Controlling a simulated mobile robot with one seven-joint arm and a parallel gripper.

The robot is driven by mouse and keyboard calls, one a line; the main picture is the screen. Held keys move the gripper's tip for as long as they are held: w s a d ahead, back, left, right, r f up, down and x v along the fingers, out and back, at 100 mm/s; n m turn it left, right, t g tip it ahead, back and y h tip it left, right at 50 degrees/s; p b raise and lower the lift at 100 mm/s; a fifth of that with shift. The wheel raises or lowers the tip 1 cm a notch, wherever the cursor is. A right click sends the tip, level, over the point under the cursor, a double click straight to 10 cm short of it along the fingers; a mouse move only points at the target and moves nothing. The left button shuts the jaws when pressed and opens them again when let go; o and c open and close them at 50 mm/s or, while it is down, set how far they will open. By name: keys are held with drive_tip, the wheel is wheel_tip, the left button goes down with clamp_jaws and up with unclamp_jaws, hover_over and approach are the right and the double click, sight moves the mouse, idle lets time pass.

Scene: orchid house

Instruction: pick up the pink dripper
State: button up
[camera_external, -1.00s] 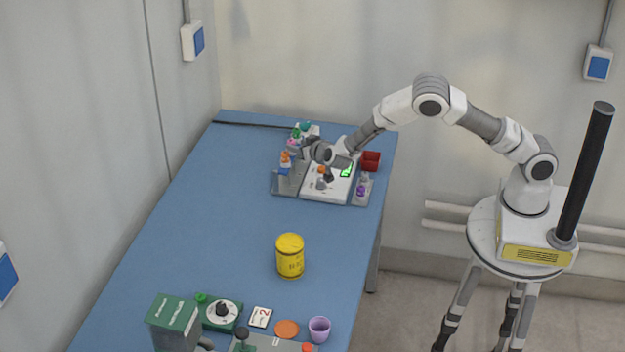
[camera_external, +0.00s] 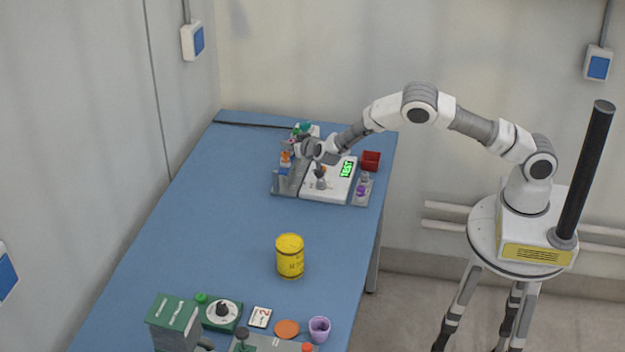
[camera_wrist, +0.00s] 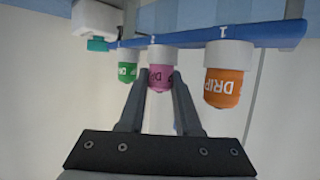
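The pink dripper (camera_wrist: 160,78) hangs under a white cap at the blue rail, between the green dripper (camera_wrist: 128,71) and the orange dripper (camera_wrist: 223,86). My gripper (camera_wrist: 161,80) has one finger on each side of the pink dripper, at its sides. The fingers stand apart by about its width; I cannot tell whether they touch it. In the external view my gripper (camera_external: 304,149) is at the back of the blue table, over the dripper stand, and hides the pink dripper there.
The orange dripper (camera_external: 286,156) stands close by in the external view. A white device with a green display (camera_external: 347,169) and a dark red box (camera_external: 371,160) are right of my gripper. A yellow tin (camera_external: 290,256) stands mid-table. The table's left part is clear.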

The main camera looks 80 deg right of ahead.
clamp_jaws()
drive_tip(key=shift+r, duration=0.15)
